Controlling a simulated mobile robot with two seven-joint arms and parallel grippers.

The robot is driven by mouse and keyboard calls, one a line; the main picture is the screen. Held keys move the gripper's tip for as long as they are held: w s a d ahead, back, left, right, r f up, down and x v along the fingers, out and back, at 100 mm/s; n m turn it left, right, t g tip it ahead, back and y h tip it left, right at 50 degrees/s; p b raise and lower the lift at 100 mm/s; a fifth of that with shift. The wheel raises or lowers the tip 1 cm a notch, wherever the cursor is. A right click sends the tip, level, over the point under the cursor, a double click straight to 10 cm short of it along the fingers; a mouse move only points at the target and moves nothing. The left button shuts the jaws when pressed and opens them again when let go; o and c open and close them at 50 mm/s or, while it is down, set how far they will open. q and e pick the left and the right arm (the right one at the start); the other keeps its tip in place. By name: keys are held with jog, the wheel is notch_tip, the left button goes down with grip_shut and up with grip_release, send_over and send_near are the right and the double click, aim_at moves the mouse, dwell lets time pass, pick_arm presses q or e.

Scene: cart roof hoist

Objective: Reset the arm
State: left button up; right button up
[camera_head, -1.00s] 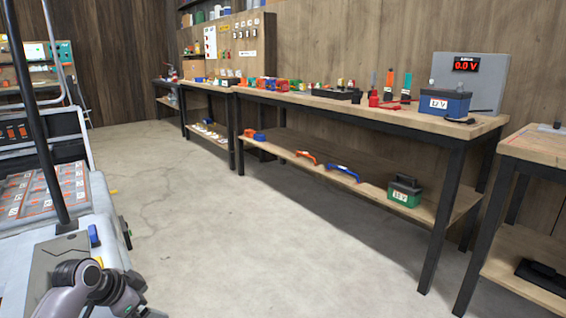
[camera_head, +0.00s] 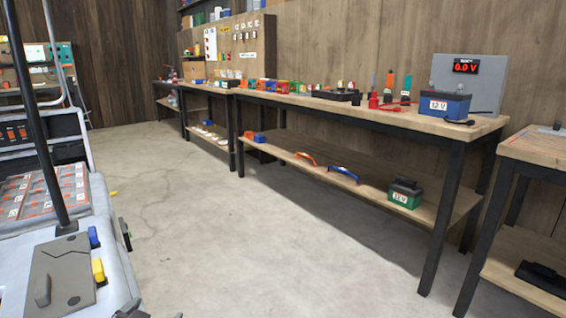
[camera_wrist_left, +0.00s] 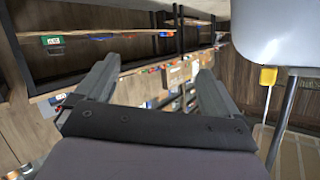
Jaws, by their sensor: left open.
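My left gripper (camera_wrist_left: 158,82) shows in the left wrist view with its two grey fingers spread apart. Nothing is between the fingers. My right gripper is in neither view.
A cart (camera_head: 75,240) with a black post stands at left; its pale body seems to show close by in the left wrist view (camera_wrist_left: 272,30). A long workbench (camera_head: 330,105) holds tools and a blue battery (camera_head: 443,104). The concrete floor (camera_head: 220,250) between is clear.

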pick_arm(q)
jog(key=s+d+f+g+h, duration=0.25)
jog(key=s+d, duration=0.35)
jog(key=s, duration=0.6)
jog(key=s+d+f+g+h, duration=0.1)
jog(key=s+d+f, duration=0.35)
jog(key=s, duration=0.75)
jog(key=s+a+r+n+y+p, duration=0.1)
jog(key=s+a+r+p, duration=0.1)
jog(key=r+p, duration=1.4)
jog(key=a+p, duration=0.1)
jog(key=p, duration=0.5)
jog(key=shift+s+y+p, duration=0.15)
jog(key=shift+y+p, duration=0.15)
jog(key=shift+y, duration=0.05)
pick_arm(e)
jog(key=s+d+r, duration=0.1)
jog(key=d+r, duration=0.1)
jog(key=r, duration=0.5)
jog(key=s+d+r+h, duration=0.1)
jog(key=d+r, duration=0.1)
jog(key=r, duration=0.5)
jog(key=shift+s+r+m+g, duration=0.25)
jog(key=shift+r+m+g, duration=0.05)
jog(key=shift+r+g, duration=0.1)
